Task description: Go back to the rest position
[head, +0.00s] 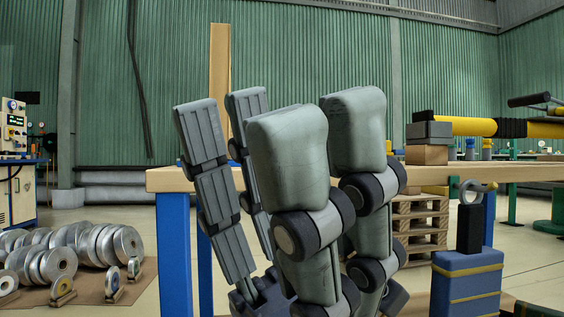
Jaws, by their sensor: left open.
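My left gripper (252,118) stands upright in the middle of the head view, close to the camera. Its grey-green jointed fingers point up and stand apart, with a gap between the slim ones on the left and the thick padded ones on the right. I see nothing held between them. The fingers hide part of a wooden-topped table (165,180) behind them. I cannot tell how far the fingers are from the table. My right gripper is not in view.
Silver rings and discs (85,245) lie on a brown mat (128,290) at the left. A yellow and black tube (470,126) lies above the table at the right. A strapped blue block (466,284) stands front right, near stacked pallets (420,228). Floor shows left of the table.

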